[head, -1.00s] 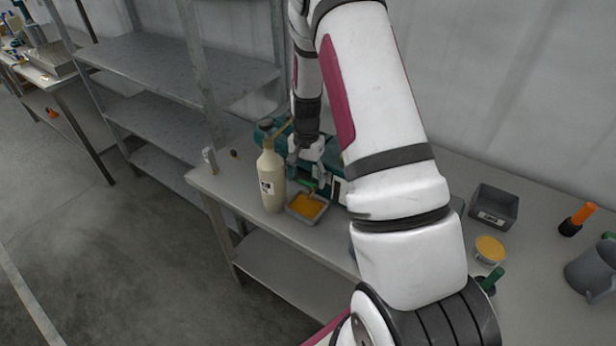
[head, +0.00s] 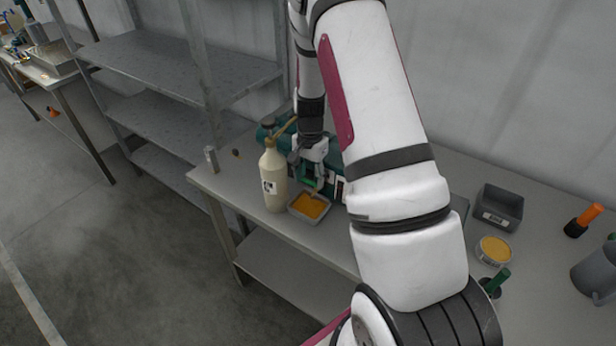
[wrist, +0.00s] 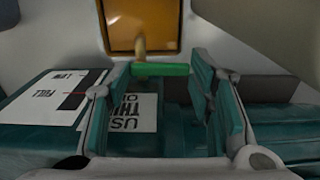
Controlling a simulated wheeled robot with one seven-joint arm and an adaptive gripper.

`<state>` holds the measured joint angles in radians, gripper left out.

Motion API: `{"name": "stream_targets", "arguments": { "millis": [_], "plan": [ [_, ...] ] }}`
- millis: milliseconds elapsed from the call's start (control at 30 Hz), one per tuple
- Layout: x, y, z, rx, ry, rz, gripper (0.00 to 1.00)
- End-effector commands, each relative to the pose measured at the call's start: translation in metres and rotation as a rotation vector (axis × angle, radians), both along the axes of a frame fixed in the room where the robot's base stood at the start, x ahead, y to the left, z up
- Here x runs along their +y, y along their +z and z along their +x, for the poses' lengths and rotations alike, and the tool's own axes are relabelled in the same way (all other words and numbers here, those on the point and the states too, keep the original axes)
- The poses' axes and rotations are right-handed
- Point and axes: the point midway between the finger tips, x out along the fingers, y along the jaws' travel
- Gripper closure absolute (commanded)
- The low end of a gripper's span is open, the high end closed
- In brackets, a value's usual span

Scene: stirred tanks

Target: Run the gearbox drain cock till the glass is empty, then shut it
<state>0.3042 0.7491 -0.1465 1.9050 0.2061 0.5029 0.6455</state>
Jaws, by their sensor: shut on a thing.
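The teal gearbox (head: 272,132) stands at the back of the bench, largely behind my arm. Its drain cock has a green lever (wrist: 160,69), which lies crosswise above a tan spout (wrist: 140,48). My gripper (wrist: 166,72) is shut on the lever, one finger at each end; the head view shows the gripper (head: 313,172) low at the gearbox front. A grey tray (head: 292,209) with amber oil sits below the cock. I cannot tell the glass level or whether oil is flowing.
A cream bottle (head: 274,182) stands close left of the tray. Empty metal shelves (head: 170,62) stand left.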

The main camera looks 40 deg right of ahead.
Motion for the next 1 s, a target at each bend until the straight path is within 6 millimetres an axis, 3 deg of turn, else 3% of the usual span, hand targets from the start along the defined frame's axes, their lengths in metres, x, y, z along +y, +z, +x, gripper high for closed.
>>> {"name": "stream_targets", "arguments": {
  "millis": [133, 167, 233, 267, 667, 1000],
  "plan": [
    [0.0, 0.0, 0.0, -0.001, -0.001, 0.0, 0.8],
    [0.0, 0.0, 0.0, -0.001, -0.001, 0.0, 0.5],
    [0.0, 0.0, 0.0, -0.001, -0.001, 0.0, 0.34],
    [0.0, 0.0, 0.0, -0.001, -0.001, 0.0, 0.32],
    [0.0, 0.007, 0.001, -0.003, 0.001, 0.0, 0.32],
    [0.0, 0.068, 0.001, -0.006, 0.002, -0.001, 0.32]
  ]
}}
